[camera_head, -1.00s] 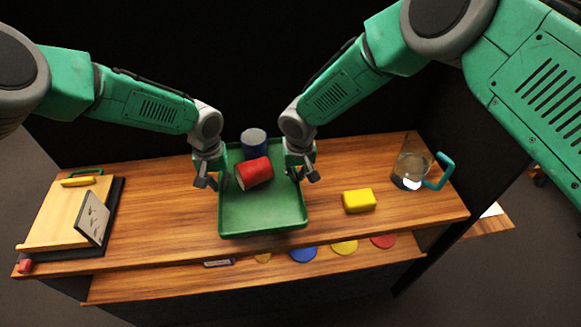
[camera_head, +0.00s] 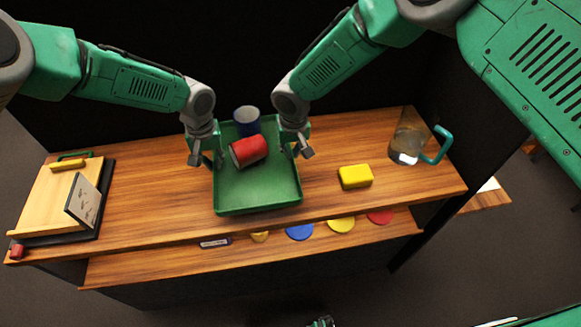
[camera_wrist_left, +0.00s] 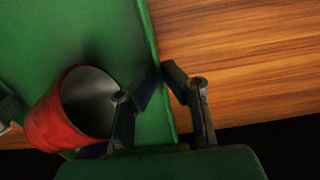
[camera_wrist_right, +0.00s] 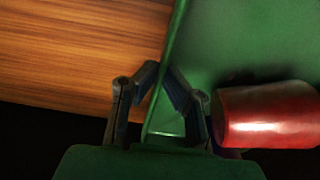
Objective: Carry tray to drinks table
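The green tray (camera_head: 258,196) is at the middle of the wooden counter; I cannot tell whether it rests on the wood or is slightly raised. A red can (camera_head: 249,151) lies on its side in it, and a blue can (camera_head: 246,121) stands at its far end. My left gripper (camera_head: 206,160) straddles the tray's left wall, fingertips closed in on it in the left wrist view (camera_wrist_left: 163,80). My right gripper (camera_head: 296,153) pinches the right wall likewise, as the right wrist view (camera_wrist_right: 162,78) shows. No drinks table is identifiable for certain.
A yellow block (camera_head: 355,176) and a clear jug (camera_head: 406,147) with a teal handle stand right of the tray. A wooden board (camera_head: 55,205) with a small panel lies at the left. Coloured discs (camera_head: 300,232) lie on the lower shelf. Another wooden surface (camera_head: 486,203) shows at right.

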